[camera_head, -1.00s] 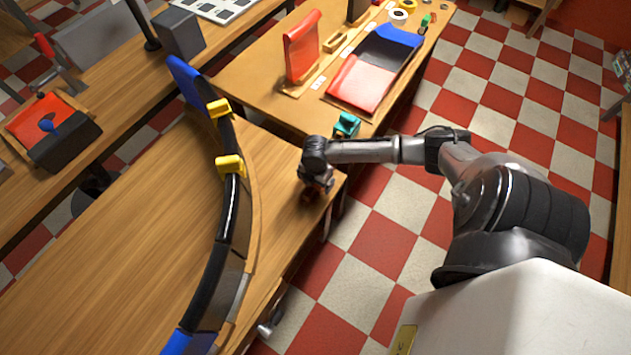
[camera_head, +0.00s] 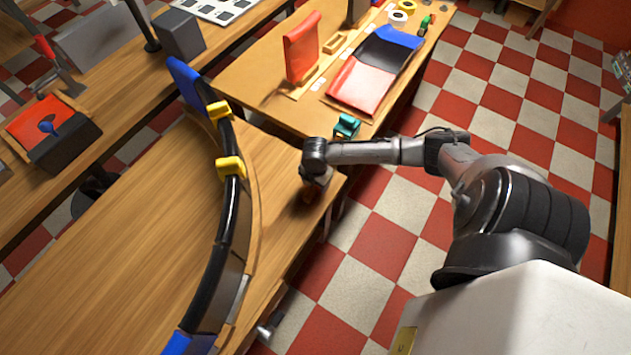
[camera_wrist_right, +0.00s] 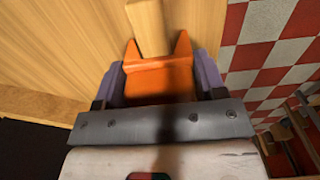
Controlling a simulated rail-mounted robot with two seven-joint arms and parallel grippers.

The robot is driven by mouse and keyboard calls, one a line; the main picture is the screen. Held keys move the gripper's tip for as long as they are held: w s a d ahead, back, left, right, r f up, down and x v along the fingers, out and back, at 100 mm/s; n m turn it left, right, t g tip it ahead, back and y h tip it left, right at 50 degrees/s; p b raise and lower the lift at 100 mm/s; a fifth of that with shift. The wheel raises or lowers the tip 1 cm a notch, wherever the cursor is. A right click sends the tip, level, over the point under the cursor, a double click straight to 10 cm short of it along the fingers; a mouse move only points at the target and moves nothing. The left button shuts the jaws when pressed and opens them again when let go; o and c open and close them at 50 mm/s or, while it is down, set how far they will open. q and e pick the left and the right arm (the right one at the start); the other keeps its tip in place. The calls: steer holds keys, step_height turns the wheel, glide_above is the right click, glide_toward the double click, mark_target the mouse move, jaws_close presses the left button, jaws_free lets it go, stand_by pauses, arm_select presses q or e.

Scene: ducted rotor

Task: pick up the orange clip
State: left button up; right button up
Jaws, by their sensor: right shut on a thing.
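The orange clip (camera_wrist_right: 160,78) shows in the right wrist view, with two pointed prongs, directly between the fingers. My right gripper (camera_wrist_right: 160,85) is shut on it, one purple-grey finger on each side. A light wooden bar (camera_wrist_right: 148,28) lies just ahead of the clip, between its prongs; I cannot tell if they touch. In the head view my right gripper (camera_head: 312,190) is low over the near right end of the wooden table, and the clip is hidden there. My left gripper is not in view.
A curved black duct segment with blue ends (camera_head: 232,215) stands on the table (camera_head: 130,250) left of my right gripper, with two yellow clamps (camera_head: 230,168) on it. A teal clamp (camera_head: 346,126) sits on the table behind. Red and white checkered floor lies to the right.

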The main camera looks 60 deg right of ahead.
steer(key=shift+r, duration=0.1)
step_height(320, 180, up, 4)
steer(key=shift+f+p, duration=0.1)
steer(key=shift+p, duration=0.55)
steer(key=s+r+p, duration=0.9)
steer(key=s+r, duration=0.2)
steer(key=r, duration=0.1)
steer(key=shift+s, duration=0.3)
